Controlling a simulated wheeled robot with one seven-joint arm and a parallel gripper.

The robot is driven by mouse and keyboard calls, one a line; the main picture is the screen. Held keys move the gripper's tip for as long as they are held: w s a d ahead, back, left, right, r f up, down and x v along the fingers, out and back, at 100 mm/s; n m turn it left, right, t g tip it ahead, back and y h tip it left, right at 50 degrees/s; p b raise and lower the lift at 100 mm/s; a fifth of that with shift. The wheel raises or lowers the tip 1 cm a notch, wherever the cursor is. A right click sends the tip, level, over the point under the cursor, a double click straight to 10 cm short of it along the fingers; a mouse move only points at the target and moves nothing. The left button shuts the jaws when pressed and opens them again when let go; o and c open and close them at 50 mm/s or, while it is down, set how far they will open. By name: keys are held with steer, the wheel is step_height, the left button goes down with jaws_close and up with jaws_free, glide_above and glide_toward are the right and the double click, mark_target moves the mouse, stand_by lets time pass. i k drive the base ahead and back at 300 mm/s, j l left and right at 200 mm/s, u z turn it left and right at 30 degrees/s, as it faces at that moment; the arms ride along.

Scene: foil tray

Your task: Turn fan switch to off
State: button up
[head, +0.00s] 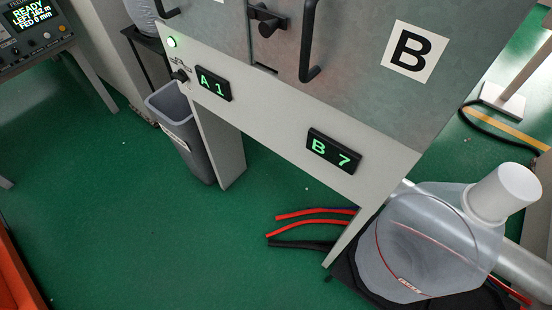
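A small black rotary switch (181,75) sits on the light front panel (270,119) of the cabinet, at the upper left of the head view. Small markings lie around it, too small to read, so I cannot tell which position it points to. My gripper is not in view.
Displays A1 (213,83) and B7 (333,151) glow on the panel. A grey bin (183,135) stands below the switch. A large grey blower housing (430,240) and red and black cables (305,223) lie at right. Green floor (130,220) is clear at left and centre.

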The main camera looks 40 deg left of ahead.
mark_target(181, 76)
steer(key=u, duration=1.6)
steer(key=i+j, duration=0.15)
steer(key=i, duration=0.45)
steer(key=i+j+z, duration=0.1)
steer(key=i, duration=0.45)
